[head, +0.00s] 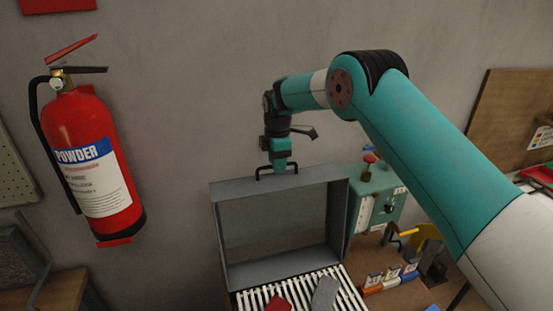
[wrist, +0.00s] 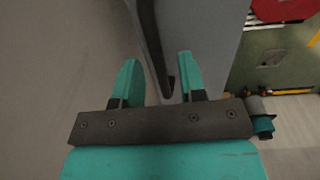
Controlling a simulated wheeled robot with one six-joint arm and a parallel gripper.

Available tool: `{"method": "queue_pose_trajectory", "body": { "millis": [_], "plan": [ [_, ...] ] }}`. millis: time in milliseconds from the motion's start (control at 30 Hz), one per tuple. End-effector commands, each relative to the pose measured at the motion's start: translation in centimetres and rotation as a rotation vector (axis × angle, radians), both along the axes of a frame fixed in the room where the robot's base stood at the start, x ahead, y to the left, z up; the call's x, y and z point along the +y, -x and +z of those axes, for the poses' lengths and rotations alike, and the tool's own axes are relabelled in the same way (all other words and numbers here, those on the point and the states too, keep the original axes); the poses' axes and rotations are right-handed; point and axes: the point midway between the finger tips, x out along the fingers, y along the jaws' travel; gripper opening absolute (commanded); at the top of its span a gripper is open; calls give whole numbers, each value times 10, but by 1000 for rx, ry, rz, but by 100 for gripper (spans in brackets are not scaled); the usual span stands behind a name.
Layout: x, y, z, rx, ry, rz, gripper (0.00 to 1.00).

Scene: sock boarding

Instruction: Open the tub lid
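The tub lid (head: 315,175) is a grey panel with a rim, standing raised and roughly upright at the back of the slatted tub in the head view. Its black handle (head: 261,175) is on the top edge. My gripper (head: 280,167) is at this handle, pointing down from above. In the wrist view my gripper's two teal fingers (wrist: 158,65) are apart. The dark handle bar (wrist: 152,45) passes between them, closer to the right finger, with a gap to the left one. The grey lid surface (wrist: 212,45) lies to the right there.
White slats (head: 305,292) in front of the lid carry a red sock (head: 278,304) and a grey sock (head: 325,292). A green machine (head: 380,195) stands right of the lid. A red fire extinguisher (head: 95,165) hangs at left. Bare wall is behind the lid.

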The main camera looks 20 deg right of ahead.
Motion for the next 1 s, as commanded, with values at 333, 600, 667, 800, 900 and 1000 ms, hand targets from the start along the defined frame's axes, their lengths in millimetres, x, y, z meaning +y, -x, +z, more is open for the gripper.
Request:
{"method": "queue_pose_trajectory", "body": {
  "millis": [333, 600, 667, 800, 900, 1000],
  "plan": [
    [0, 0, 0, 0, 0, 0, 0],
    [1, 3, 0, -7, 0, 0, 0],
    [1, 7, 1, -20, 0, 0, 0],
    [2, 23, 5, -64, -1, 2, 0],
    [6, 38, 7, -101, -1, 7, 0],
    [20, 56, 10, -145, -3, 25, 0]
  ]
}}
